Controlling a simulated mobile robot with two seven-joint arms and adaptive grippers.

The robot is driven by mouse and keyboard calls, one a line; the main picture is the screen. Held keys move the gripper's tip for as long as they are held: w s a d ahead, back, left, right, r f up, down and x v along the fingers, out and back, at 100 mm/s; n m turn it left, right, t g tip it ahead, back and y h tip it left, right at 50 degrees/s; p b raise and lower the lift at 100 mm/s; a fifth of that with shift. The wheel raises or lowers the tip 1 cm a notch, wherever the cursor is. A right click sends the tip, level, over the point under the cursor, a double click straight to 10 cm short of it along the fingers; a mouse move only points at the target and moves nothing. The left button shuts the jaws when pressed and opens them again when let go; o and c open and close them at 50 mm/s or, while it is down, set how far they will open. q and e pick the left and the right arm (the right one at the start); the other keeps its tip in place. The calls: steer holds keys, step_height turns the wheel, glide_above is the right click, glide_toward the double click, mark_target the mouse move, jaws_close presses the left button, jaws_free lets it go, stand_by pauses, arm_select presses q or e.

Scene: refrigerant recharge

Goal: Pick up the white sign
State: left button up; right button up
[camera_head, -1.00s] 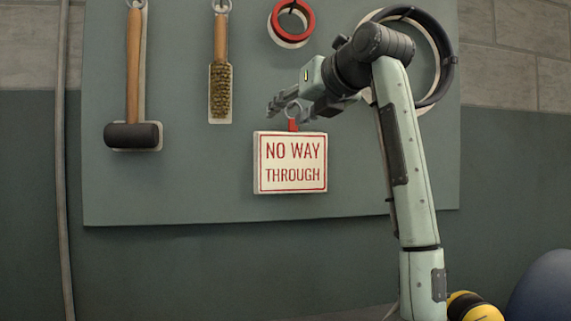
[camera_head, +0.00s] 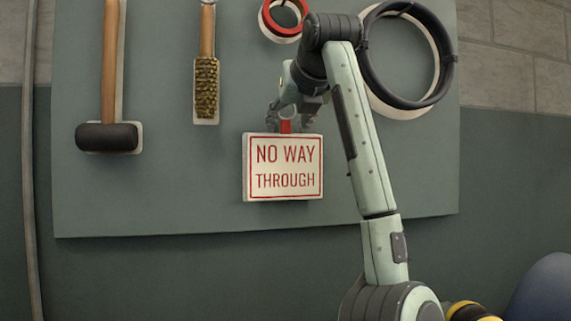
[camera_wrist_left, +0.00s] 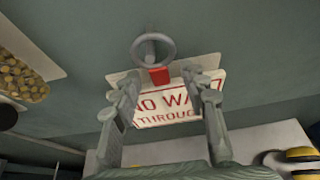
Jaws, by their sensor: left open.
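The white sign (camera_head: 283,181) with red "NO WAY THROUGH" lettering hangs upright on the grey-green board. A red tab (camera_head: 286,126) rises from its top edge. My left gripper (camera_head: 290,114) is open above the sign's top, with its fingers around the tab's place in this view. In the left wrist view, the open fingers (camera_wrist_left: 163,92) flank the sign (camera_wrist_left: 167,116) and its red tab (camera_wrist_left: 159,76), with a grey ring (camera_wrist_left: 153,49) above. Whether the fingers touch anything is unclear. My right gripper is not in view.
A mallet (camera_head: 108,137) and a wire brush (camera_head: 206,88) hang left of the sign. A red tape roll (camera_head: 283,17) hangs above, and a black coil (camera_head: 452,65) hangs to the right. The board below the sign is clear.

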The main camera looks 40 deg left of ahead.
arm_select(q)
steer(key=shift+a, duration=0.1)
jaws_close()
steer(key=shift+r, duration=0.1)
stand_by(0.6)
